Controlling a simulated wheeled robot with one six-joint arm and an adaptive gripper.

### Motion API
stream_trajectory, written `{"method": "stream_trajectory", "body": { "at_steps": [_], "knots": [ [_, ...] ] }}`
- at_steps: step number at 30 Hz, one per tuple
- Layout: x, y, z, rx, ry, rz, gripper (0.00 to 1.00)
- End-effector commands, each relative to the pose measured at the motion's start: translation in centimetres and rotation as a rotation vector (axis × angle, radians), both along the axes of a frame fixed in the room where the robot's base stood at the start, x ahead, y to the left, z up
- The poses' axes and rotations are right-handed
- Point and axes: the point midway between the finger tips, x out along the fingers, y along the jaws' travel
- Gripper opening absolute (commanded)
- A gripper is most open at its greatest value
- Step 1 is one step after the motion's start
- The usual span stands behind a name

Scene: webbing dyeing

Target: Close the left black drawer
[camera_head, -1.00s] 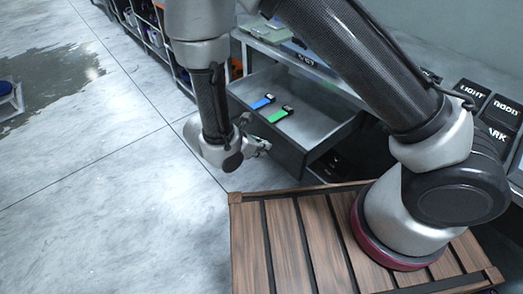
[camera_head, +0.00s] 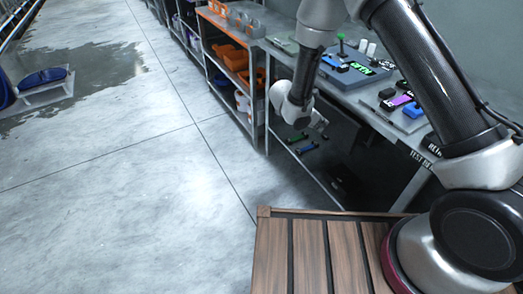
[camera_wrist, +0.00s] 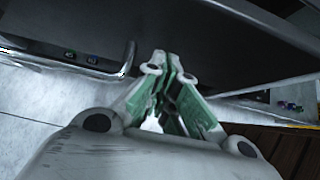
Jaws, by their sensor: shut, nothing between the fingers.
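My gripper (camera_head: 319,125) is shut and empty, in front of the dark space under the workbench top. In the wrist view its green-padded fingers (camera_wrist: 168,68) meet beside a broad dark panel (camera_wrist: 225,35), which looks like the black drawer's front. I cannot tell whether the tips touch it. In the head view the left drawer's outline is lost in the dark and partly hidden behind my wrist. No open tray stands out there, and I cannot tell how far it is in.
The workbench (camera_head: 362,98) carries a green-lettered box and small tools. The wooden slatted platform (camera_head: 318,258) is in front.

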Motion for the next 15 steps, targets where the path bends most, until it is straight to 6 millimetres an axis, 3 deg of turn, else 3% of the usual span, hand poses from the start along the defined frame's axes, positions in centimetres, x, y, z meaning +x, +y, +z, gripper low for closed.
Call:
{"method": "stream_trajectory", "body": {
  "at_steps": [6, 15],
  "knots": [
    [2.3, -3.5, 0.0, 0.001, 0.001, -0.004, 0.0],
    [3.8, -5.6, 0.0, 0.0, 0.0, 0.0, 0.0]
  ]
}}
